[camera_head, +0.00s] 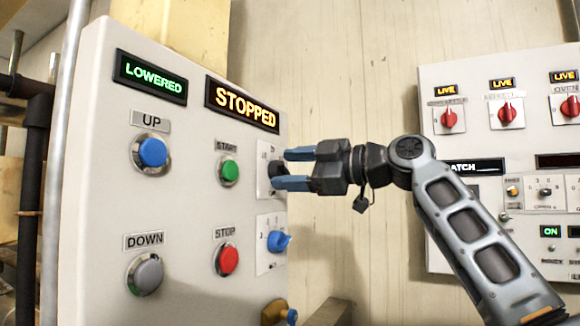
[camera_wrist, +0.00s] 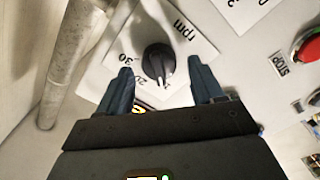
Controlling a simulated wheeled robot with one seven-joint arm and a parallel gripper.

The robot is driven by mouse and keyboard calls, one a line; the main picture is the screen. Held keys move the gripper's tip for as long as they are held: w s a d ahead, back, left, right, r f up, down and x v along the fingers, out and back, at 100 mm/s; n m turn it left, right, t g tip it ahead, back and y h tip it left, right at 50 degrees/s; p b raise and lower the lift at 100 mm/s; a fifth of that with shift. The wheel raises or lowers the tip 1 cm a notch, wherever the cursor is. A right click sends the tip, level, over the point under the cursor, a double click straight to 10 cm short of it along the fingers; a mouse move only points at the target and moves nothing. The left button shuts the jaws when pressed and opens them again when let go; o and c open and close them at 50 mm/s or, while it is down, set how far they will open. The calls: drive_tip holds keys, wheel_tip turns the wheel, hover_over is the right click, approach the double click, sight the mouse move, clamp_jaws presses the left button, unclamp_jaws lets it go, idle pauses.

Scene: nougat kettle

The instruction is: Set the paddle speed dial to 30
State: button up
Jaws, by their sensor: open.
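The paddle speed dial is a black round knob (camera_wrist: 158,60) on a white plate marked "rpm", with 20 and 30 readable in the wrist view. Its white pointer mark is on the side facing my gripper, near the 20 and away from the 30; the exact reading cannot be told. In the head view the knob (camera_head: 277,168) is partly hidden by my fingers. My gripper (camera_head: 286,168) is open at the panel, with its two blue fingers above and below the knob. In the wrist view the open fingers (camera_wrist: 160,74) lie either side of the knob, apart from it.
A blue knob (camera_head: 278,241) sits just below on the same panel. Green START (camera_head: 229,170) and red STOP (camera_head: 227,260) buttons are to the left, under a "STOPPED" display (camera_head: 242,104). Another panel with red switches (camera_head: 507,114) stands at the right.

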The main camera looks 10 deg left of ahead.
drive_tip(key=shift+w+a, duration=0.1)
drive_tip(key=shift+a, duration=0.15)
drive_tip(key=c, duration=1)
